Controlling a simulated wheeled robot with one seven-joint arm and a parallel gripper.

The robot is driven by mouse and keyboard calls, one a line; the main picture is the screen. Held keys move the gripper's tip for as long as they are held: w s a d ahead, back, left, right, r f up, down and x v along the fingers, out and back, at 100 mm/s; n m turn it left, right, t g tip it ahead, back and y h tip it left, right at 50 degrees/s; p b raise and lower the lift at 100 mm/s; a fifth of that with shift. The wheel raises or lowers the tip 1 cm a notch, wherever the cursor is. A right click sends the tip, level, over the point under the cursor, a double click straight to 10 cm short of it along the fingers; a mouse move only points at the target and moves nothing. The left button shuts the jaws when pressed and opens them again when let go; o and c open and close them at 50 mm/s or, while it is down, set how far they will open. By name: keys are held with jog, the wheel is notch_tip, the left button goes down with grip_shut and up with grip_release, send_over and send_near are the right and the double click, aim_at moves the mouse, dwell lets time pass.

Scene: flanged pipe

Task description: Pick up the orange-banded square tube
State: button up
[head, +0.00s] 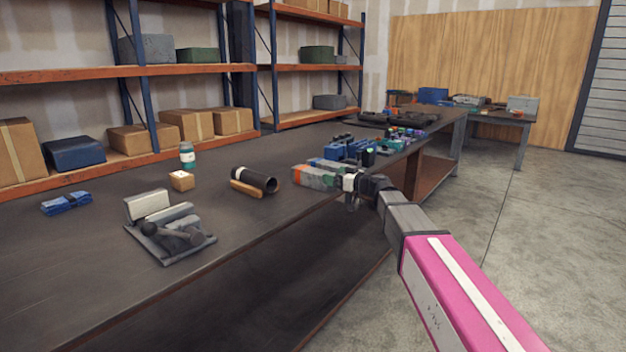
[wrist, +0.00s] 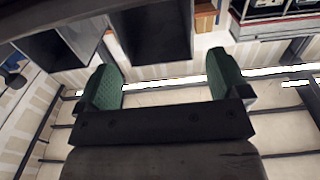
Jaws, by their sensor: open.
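A square tube with an orange band (head: 315,178) appears to lie on the workbench near its right edge, just left of my gripper in the head view. Its right end is partly hidden by the gripper. My gripper (head: 352,190) is at the bench edge; I cannot tell whether it touches the tube. In the wrist view my gripper (wrist: 163,80) is open, its two green-padded fingers wide apart with nothing held between them. I cannot make out the tube in the wrist view.
The dark workbench (head: 90,285) also holds a black pipe (head: 256,180), a grey vise-like tool (head: 170,235), a small box (head: 181,181), a bottle (head: 187,156) and a blue packet (head: 66,203). Blue parts (head: 350,150) crowd behind the tube. Open floor (head: 540,220) lies right.

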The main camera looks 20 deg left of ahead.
aim_at(313, 178)
jog(key=x, duration=0.5)
jog(key=shift+s+f, duration=0.1)
jog(key=shift+f, duration=0.25)
jog(key=c, duration=1.4)
jog(key=shift+c, duration=0.2)
jog(key=shift+r, duration=0.15)
